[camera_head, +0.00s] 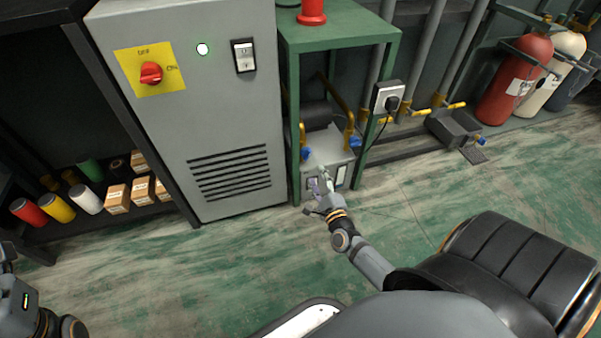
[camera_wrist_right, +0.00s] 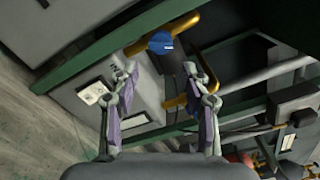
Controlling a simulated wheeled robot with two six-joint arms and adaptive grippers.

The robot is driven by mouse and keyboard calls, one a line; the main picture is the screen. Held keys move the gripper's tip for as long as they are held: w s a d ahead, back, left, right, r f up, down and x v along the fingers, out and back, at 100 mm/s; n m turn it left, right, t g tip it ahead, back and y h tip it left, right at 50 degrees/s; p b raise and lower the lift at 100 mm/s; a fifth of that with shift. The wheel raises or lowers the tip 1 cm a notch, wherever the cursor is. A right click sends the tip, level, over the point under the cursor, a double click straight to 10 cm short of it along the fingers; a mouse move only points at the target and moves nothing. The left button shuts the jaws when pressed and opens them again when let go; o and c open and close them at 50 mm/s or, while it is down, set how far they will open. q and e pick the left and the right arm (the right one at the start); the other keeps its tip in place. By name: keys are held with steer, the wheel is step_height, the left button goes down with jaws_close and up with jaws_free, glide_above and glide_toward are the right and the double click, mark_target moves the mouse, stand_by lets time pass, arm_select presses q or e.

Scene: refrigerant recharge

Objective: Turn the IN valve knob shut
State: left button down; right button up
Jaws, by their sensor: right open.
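A light grey unit (camera_head: 329,171) stands low inside a green frame, with two blue knobs on yellow pipes. One blue knob (camera_head: 307,153) is at its left and another (camera_head: 355,141) at its right. My right gripper (camera_head: 322,178) is open in front of the unit, below the left knob. In the right wrist view a blue knob (camera_wrist_right: 160,42) shows beyond the two parted fingertips of this gripper (camera_wrist_right: 161,70), apart from them. Partly readable lettering near the left finger may be the IN label. Part of my left arm shows at the lower left edge; its fingers are not visible.
A tall grey cabinet (camera_head: 235,115) with a red switch (camera_head: 151,73) stands left of the green frame (camera_head: 293,120). A socket box (camera_head: 388,97) is on the frame's right post. Gas cylinders (camera_head: 515,80) stand at the right. The floor (camera_head: 400,195) in front is clear.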

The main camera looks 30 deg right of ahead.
mark_target(308, 157)
steer(key=b+x, duration=0.2)
steer(key=x, duration=0.8)
steer(key=shift+w+d+b, duration=0.2)
steer(key=shift+w+b, duration=0.05)
steer(key=shift+b, duration=0.15)
steer(key=c, duration=0.9)
steer(key=shift+o, duration=0.2)
